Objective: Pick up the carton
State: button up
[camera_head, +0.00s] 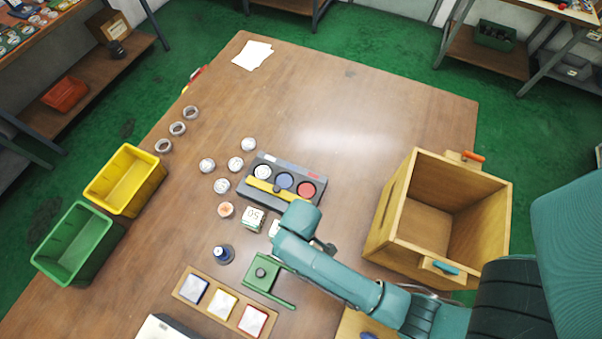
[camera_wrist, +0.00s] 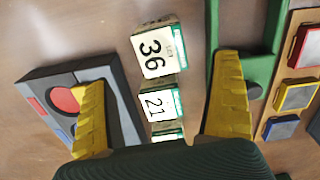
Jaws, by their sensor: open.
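Three small white and green cartons stand in a row between the grey tray and the green fixture. In the wrist view, one carton marked 36 (camera_wrist: 153,50) is farthest up, one marked 21 (camera_wrist: 158,103) is below it, and a third (camera_wrist: 166,135) is partly hidden by my gripper's body. In the head view, a carton marked 50 (camera_head: 254,217) shows clearly; another (camera_head: 275,229) is mostly covered by my arm. My gripper (camera_wrist: 160,72) is open, its yellow fingers on either side of the row, apart from the cartons.
The grey tray (camera_head: 247,185) with coloured discs lies on one side, the green fixture (camera_head: 268,277) on the other. A button panel (camera_head: 209,309), a dark blue-topped piece (camera_head: 221,254) and several rings stand nearby. A wooden crate (camera_head: 384,222) is at right; yellow (camera_head: 142,205) and green (camera_head: 97,252) bins at left.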

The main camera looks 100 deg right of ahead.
notch_tip(320, 180, down, 5)
jog(key=shift+r+b, duration=0.1)
jog(key=shift+b, duration=0.25)
notch_tip(320, 180, down, 5)
jog(key=shift+s+a+f+b, duration=0.1)
jog(key=shift+a+f+b, duration=0.1)
jog(key=shift+b, duration=0.2)
jog(key=c, duration=1.3)
